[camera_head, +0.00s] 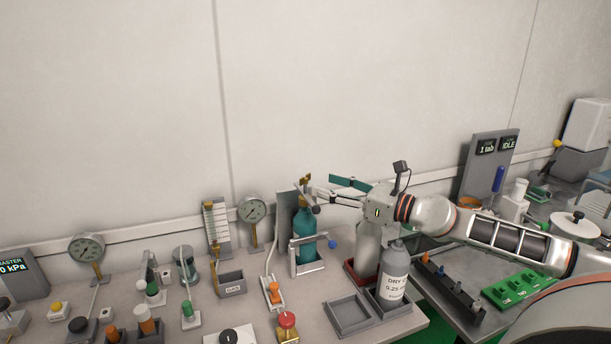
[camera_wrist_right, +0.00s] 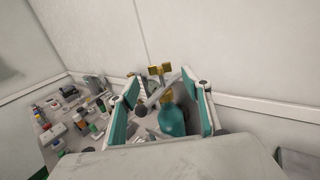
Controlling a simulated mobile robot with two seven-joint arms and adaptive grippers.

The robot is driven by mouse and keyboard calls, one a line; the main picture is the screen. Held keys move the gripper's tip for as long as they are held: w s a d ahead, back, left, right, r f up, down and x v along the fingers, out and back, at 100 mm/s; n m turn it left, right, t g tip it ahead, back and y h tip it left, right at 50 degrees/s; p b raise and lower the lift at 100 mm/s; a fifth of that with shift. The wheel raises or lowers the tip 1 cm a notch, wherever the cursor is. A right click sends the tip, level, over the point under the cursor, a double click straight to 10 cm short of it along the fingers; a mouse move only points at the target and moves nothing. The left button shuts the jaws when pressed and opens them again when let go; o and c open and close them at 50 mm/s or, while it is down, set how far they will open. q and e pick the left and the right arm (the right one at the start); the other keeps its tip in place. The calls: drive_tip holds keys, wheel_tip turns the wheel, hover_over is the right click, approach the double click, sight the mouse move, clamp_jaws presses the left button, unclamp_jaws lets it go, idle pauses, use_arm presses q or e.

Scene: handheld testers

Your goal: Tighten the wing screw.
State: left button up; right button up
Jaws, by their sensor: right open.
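A brass wing screw (camera_head: 305,179) shows at the top of a teal gas cylinder (camera_head: 304,224), which stands upright in a grey holder (camera_head: 306,266) against a grey back plate. In the right wrist view the brass wing (camera_wrist_right: 159,69) stands above the cylinder's shoulder (camera_wrist_right: 172,121), roughly between my finger pads. My right gripper (camera_head: 324,187) is open and comes in from the right, its fingers close to the cylinder's top. I cannot tell whether they touch the screw. My left gripper is out of view.
A white bottle (camera_head: 368,250) and a grey labelled bottle (camera_head: 394,275) stand under my right wrist. Dial gauges (camera_head: 252,210), a grey bin (camera_head: 230,283) and several small fittings crowd the bench to the left. The wall is close behind.

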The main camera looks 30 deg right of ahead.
sight(307, 179)
drive_tip(key=shift+x, duration=1.05)
drive_tip(key=x, duration=0.1)
drive_tip(key=p+x, duration=0.1)
drive_tip(key=x, duration=0.1)
drive_tip(key=p+x, duration=0.1)
drive_tip(key=shift+w+r, duration=0.25)
drive_tip(key=shift+w, duration=0.05)
drive_tip(key=shift+w+a+f+p, duration=0.2)
drive_tip(key=shift+w+a+p, duration=0.05)
drive_tip(key=shift+w+p, duration=0.1)
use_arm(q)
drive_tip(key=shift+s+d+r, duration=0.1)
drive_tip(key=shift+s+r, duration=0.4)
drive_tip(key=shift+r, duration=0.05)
use_arm(e)
drive_tip(key=c, duration=1.2)
